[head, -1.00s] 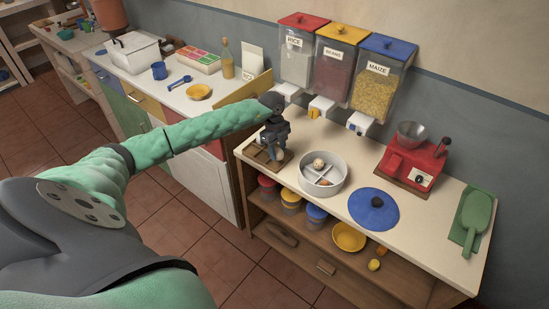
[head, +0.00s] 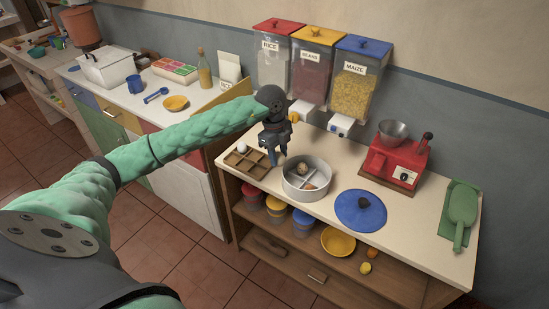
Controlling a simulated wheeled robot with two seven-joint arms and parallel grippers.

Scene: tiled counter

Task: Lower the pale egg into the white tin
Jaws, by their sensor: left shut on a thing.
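The white tin (head: 290,187) stands open on the pale counter, with a divider and two brownish egg-like things inside, one toward the back (head: 303,168) and one toward the front (head: 309,186). My left gripper (head: 276,157) points down between the wooden tray (head: 233,162) and the tin, above the counter. It is shut on the pale egg, which the fingers hide almost wholly from this view. Another white egg (head: 241,147) sits in the tray's back-left compartment; the tray's front compartments look empty. My right gripper is not in view.
A blue lid (head: 361,211) lies right of the tin. A red grinder (head: 394,160) and a green scoop (head: 462,206) stand farther right. Dispensers (head: 313,62) hang on the wall behind. The shelf below holds jars and a yellow bowl (head: 338,242).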

